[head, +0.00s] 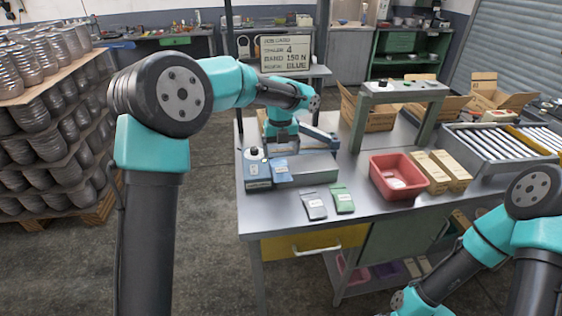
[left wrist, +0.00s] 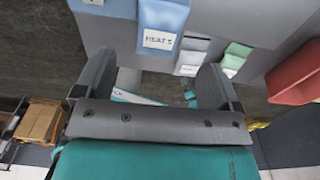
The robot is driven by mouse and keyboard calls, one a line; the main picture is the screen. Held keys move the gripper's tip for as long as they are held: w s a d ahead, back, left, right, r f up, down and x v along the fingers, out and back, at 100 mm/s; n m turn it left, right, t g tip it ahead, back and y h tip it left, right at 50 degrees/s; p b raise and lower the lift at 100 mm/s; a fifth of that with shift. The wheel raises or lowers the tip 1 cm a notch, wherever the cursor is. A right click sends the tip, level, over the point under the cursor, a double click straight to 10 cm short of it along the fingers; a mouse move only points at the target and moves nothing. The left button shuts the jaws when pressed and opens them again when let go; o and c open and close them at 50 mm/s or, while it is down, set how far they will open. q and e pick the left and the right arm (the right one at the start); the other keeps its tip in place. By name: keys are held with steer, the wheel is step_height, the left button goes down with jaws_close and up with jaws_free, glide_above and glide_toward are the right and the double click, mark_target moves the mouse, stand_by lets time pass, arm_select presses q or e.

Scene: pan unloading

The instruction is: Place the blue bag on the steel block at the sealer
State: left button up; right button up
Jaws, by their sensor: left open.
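The blue bag (head: 281,172) lies at the left end of the grey steel block (head: 316,167), next to the blue sealer (head: 257,172). In the left wrist view the blue bag (left wrist: 163,22) has a white label reading HEAT and lies beyond the fingers. My left gripper (head: 281,143) is open above and behind the block. Its two spread fingers also show in the left wrist view (left wrist: 154,85), with nothing between them. A grey bag (head: 314,206) and a green bag (head: 343,200) lie on the bench in front. My right gripper is out of view.
A red bin (head: 397,189) and tan boxes (head: 442,171) stand on the right of the bench (head: 290,217). Behind them are a green-grey frame (head: 402,94) and a roller conveyor (head: 500,150). A job card (head: 286,53) stands at the back. The bench's front strip is mostly clear.

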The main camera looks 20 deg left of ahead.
mark_target(281, 167)
arm_select(q)
steer(key=shift+r, duration=2.25)
